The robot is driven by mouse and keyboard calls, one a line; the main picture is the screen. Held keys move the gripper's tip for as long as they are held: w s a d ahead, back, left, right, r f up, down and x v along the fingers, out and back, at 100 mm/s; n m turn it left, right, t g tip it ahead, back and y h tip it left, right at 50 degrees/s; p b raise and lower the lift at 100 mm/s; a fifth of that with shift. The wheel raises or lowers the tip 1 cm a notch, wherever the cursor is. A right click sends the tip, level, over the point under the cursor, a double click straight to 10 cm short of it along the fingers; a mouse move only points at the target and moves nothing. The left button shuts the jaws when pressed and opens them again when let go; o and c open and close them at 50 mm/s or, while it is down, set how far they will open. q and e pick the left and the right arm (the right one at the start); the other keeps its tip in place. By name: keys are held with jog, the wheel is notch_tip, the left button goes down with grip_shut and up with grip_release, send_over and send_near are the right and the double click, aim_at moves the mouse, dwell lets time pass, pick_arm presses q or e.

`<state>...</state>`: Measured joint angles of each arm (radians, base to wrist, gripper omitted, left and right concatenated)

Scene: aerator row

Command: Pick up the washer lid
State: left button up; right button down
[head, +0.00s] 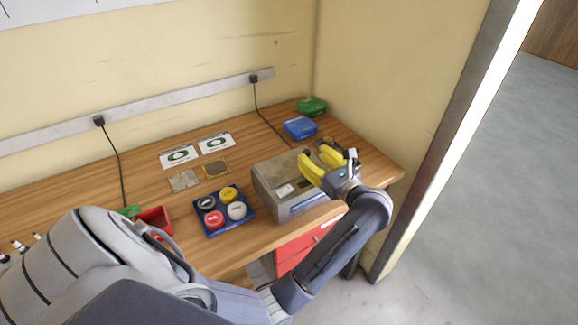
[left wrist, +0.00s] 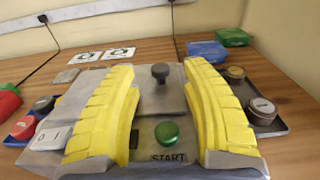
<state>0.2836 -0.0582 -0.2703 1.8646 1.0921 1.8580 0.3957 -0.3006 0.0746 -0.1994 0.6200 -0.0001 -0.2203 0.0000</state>
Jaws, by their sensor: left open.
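The washer (head: 288,193) is a grey metal box near the right end of the bench. Its flat grey lid (left wrist: 157,97) carries a black knob (left wrist: 160,73), which shows in the left wrist view. A green START button (left wrist: 167,133) sits on the near side of the washer. My left gripper (head: 327,166) is over the right part of the washer with its yellow fingers apart. In the left wrist view, the knob shows between the open fingers (left wrist: 160,100), beyond them, and nothing is held. The gripper hides part of the lid in the head view. My right gripper is not in view.
A blue tray (head: 245,211) with several round pieces stands left of the washer, near a red bin (head: 155,219). A dark tray (left wrist: 267,124) with round pieces is on the right. Blue (head: 300,128) and green (head: 312,106) containers stand behind. Two cards (head: 179,157) lie at the back.

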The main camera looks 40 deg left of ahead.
pick_arm(q)
jog(key=shift+x, duration=1.35)
grip_shut()
jog(key=shift+r, duration=0.1)
